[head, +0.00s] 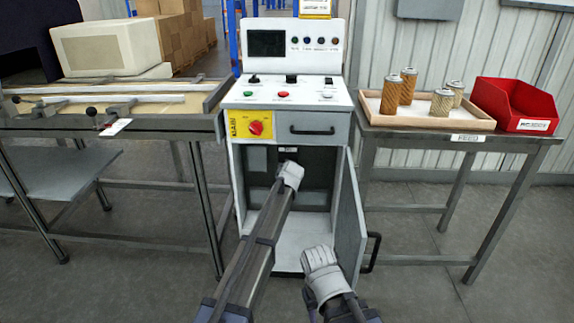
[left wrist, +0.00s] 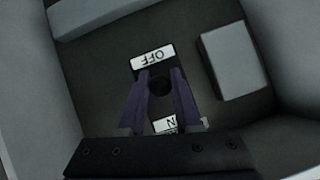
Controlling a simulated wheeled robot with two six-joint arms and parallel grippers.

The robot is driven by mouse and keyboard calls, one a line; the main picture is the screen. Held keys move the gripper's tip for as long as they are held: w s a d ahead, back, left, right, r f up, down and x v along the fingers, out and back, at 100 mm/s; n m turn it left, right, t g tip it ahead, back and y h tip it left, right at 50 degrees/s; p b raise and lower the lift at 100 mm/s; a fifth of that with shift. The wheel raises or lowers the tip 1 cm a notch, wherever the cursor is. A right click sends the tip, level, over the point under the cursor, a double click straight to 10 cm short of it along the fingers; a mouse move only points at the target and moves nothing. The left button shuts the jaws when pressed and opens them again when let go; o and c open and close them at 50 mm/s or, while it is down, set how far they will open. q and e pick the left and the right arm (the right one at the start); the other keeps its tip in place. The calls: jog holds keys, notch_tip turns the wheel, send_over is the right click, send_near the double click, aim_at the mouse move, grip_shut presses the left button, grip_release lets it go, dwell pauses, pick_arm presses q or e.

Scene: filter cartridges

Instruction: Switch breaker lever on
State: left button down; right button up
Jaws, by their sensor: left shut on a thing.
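The breaker lever's dark round knob (left wrist: 160,87) shows between the two fingers of my left gripper (left wrist: 160,92) in the left wrist view. The gripper is shut on it. A white OFF label (left wrist: 153,56) appears upside down above the knob. A second white label (left wrist: 165,124), ending in N, is partly hidden by my fingers below. The lever's exact position is hard to tell. In the head view my left arm reaches into the open cabinet (head: 302,226), and its wrist hides the lever. My right gripper (head: 320,266) is low in front of the cabinet; its fingers cannot be made out.
The cabinet door (head: 350,222) stands open at the right, near my right arm. A red rotary switch (head: 256,128) is above the opening. A bench (head: 110,122) stands left. A tray (head: 482,122) of filter cartridges and a red bin (head: 515,105) are on the right table.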

pick_arm(q)
jog(key=shift+r+g+p, duration=0.25)
jog(key=shift+g+p, duration=0.15)
jog(key=shift+p, duration=0.15)
jog(key=c, duration=0.6)
grip_release()
jog(key=shift+c, duration=0.2)
jog(key=a+p+v, duration=0.1)
jog(key=p+v, duration=0.3)
jog(key=v, duration=0.3)
jog(key=shift+s+d+r, duration=0.15)
jog(key=shift+s+d, duration=0.2)
jog(key=shift+d, duration=0.2)
jog(key=shift+o, duration=0.2)
